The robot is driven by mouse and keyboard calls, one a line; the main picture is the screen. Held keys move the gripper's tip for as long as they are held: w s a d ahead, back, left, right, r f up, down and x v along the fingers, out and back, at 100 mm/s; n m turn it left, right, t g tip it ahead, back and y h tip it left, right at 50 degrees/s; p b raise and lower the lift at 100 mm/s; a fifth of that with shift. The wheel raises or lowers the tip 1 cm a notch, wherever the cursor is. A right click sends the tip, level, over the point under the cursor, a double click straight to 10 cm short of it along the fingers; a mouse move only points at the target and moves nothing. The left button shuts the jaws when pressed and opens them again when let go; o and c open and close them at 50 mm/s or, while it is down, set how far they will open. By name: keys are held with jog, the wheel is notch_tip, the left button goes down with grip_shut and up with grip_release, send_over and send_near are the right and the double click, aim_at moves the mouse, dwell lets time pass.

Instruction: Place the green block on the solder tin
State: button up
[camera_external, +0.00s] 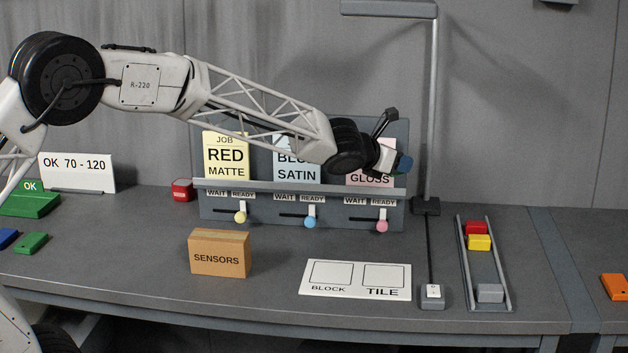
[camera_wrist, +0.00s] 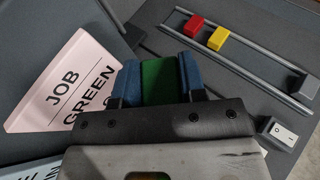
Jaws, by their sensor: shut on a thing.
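My gripper (camera_external: 403,164) is raised in the air in front of the right part of the job board. In the wrist view, its two blue fingers (camera_wrist: 158,72) are shut on a green block (camera_wrist: 158,84), which shows as a green face between them. The lower part of the block is hidden by the gripper body. I cannot make out a solder tin in either view. A flat green piece (camera_external: 31,243) lies on the bench at the far left, apart from my gripper.
The job board (camera_external: 260,210) has colored knobs. A SENSORS box (camera_external: 218,254) and a white BLOCK/TILE card (camera_external: 356,292) lie in front. A rail (camera_external: 505,293) holds red (camera_external: 475,228) and yellow (camera_external: 479,242) blocks. A lamp post (camera_external: 430,120) stands close right of my gripper.

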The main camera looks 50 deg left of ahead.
jog(key=s+a+r+n+y, duration=0.1)
jog(key=s+a+r, duration=0.5)
jog(key=a, duration=0.4)
jog(key=s+a+r, duration=0.3)
jog(key=a+r, duration=0.5)
jog(key=a, duration=0.3)
jog(key=s+a+r+n+y, duration=0.1)
jog(key=s+a+r, duration=0.4)
jog(key=a+r, duration=0.4)
jog(key=n+g+y, duration=0.1)
jog(key=n+y, duration=0.2)
jog(key=y, duration=0.1)
send_over(184, 182)
notch_tip(184, 182, down, 30)
jog(key=shift+r, duration=0.15)
jog(key=shift+f, duration=2)
jog(key=shift+f+h, duration=0.15)
jog(key=shift+h, duration=0.15)
